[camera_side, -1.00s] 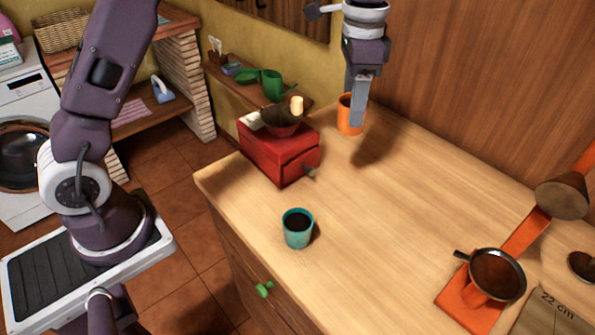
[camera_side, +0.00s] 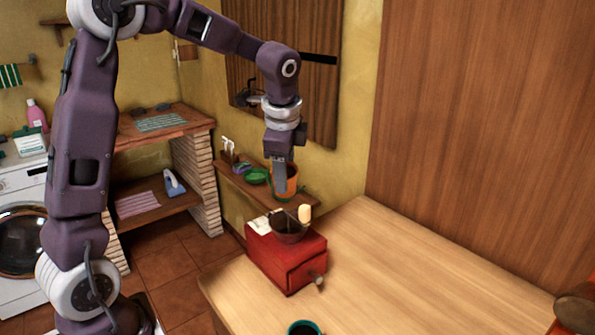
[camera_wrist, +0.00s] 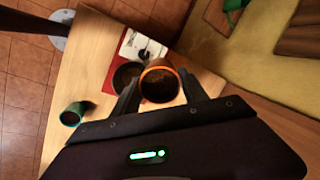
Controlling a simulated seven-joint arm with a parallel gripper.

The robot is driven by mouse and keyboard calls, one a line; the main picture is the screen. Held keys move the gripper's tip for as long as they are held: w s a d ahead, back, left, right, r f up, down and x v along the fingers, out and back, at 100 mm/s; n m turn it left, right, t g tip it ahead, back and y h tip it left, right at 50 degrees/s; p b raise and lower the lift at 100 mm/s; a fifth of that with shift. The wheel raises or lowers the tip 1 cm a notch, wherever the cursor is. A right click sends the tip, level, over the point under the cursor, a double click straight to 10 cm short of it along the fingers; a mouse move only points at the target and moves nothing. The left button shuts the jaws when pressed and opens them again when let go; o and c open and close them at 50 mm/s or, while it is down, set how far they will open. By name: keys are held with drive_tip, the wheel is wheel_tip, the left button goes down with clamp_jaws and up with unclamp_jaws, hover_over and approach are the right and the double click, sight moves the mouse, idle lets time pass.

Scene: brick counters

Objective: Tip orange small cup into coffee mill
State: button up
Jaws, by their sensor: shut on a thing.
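The orange small cup (camera_side: 291,180) is held in my gripper (camera_side: 281,186), above and slightly behind the coffee mill in the side view. The cup looks upright. In the wrist view the cup (camera_wrist: 160,86) sits between my fingertips (camera_wrist: 160,98), its orange rim showing and dark brown contents inside. The coffee mill (camera_side: 287,262) is a red box with a dark bowl (camera_side: 289,228) on top and a crank with a pale knob. In the wrist view the mill's bowl (camera_wrist: 126,76) is just left of the cup, partly hidden by a finger.
A teal cup (camera_side: 304,328) with dark contents stands on the wooden counter (camera_side: 375,270), cut off by the frame's lower edge; the wrist view shows it too (camera_wrist: 74,114). A wall shelf (camera_side: 240,188) with green items is behind the mill. The counter's right part is clear.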

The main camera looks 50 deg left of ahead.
drive_tip(key=t+y, duration=0.1)
drive_tip(key=f+t+y, duration=0.1)
drive_tip(key=y, duration=0.1)
drive_tip(key=shift+s+d+t, duration=0.1)
drive_tip(key=shift+d+t, duration=0.3)
drive_tip(key=t+y, duration=0.2)
drive_tip(key=y, duration=0.1)
drive_tip(key=shift+s+d+f, duration=0.2)
drive_tip(key=shift+f, duration=0.2)
drive_tip(key=t+y, duration=0.3)
drive_tip(key=y, duration=0.1)
drive_tip(key=shift+s+d+f+t, duration=0.25)
drive_tip(key=shift+d+f+t, duration=0.05)
drive_tip(key=y, duration=0.1)
drive_tip(key=t+y, duration=0.2)
drive_tip(key=shift+s+d+r, duration=0.1)
drive_tip(key=shift+s+d, duration=0.15)
drive_tip(key=shift+s, duration=0.05)
